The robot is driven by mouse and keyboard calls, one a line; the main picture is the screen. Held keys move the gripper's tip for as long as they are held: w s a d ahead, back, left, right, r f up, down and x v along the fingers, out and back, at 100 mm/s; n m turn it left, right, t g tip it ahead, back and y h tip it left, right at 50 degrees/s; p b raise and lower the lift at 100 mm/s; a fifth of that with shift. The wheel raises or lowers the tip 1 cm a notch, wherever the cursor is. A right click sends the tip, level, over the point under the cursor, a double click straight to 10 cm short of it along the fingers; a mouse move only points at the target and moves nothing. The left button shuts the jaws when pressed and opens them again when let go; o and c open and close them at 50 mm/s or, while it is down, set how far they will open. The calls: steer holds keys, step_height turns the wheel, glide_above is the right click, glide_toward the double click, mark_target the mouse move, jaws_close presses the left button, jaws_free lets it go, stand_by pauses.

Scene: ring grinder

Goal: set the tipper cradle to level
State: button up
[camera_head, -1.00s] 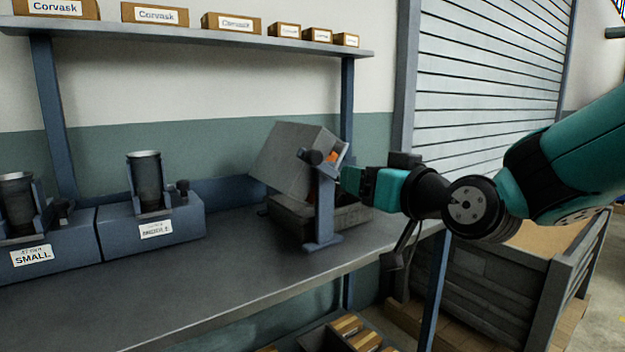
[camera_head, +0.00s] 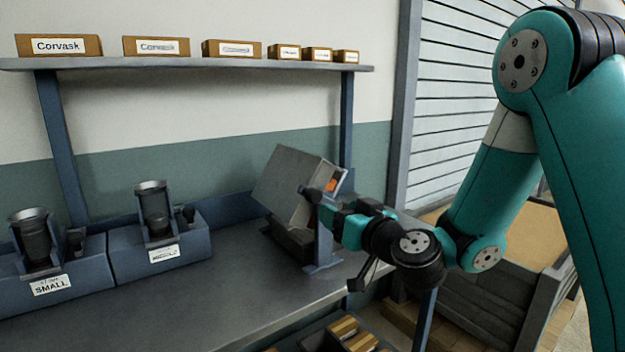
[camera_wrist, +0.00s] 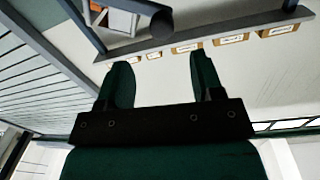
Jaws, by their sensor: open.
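The tipper cradle (camera_head: 287,183) is a grey box tilted steeply on a blue stand (camera_head: 322,240) at the right end of the bench. Something orange (camera_head: 332,184) shows at its right side. A dark round knob (camera_head: 307,195) sticks out at its front. My gripper (camera_head: 332,220) is close to the stand, just right of and below the knob; contact cannot be told. In the wrist view my gripper (camera_wrist: 162,78) is open, with nothing between its fingers. There the dark round knob end (camera_wrist: 162,22) lies beyond the fingertips, and part of the cradle (camera_wrist: 122,18) shows at the top.
A dark tray (camera_head: 288,237) sits under the cradle. Two blue fixtures with dark cups stand to the left, one labelled SMALL (camera_head: 50,285). A shelf (camera_head: 200,64) with several Corvask boxes runs above. The bench front middle (camera_head: 215,300) is clear. A crate (camera_head: 490,310) stands at right.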

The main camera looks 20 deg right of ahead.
mark_target(317, 195)
steer(key=p+x, duration=0.8)
steer(key=x, duration=0.1)
steer(key=shift+a+r+p, duration=0.1)
steer(key=shift+r+p, duration=0.25)
steer(key=shift+p, duration=0.05)
steer(key=shift+w+a+f+p, duration=0.1)
steer(key=shift+w+f+p, duration=0.05)
steer(key=shift+w+p, duration=0.25)
steer(key=shift+w+a+f+p, duration=0.1)
steer(key=shift+w+f+p, duration=0.05)
steer(key=shift+w+p, duration=0.25)
jaws_close()
steer(key=shift+f, duration=0.1)
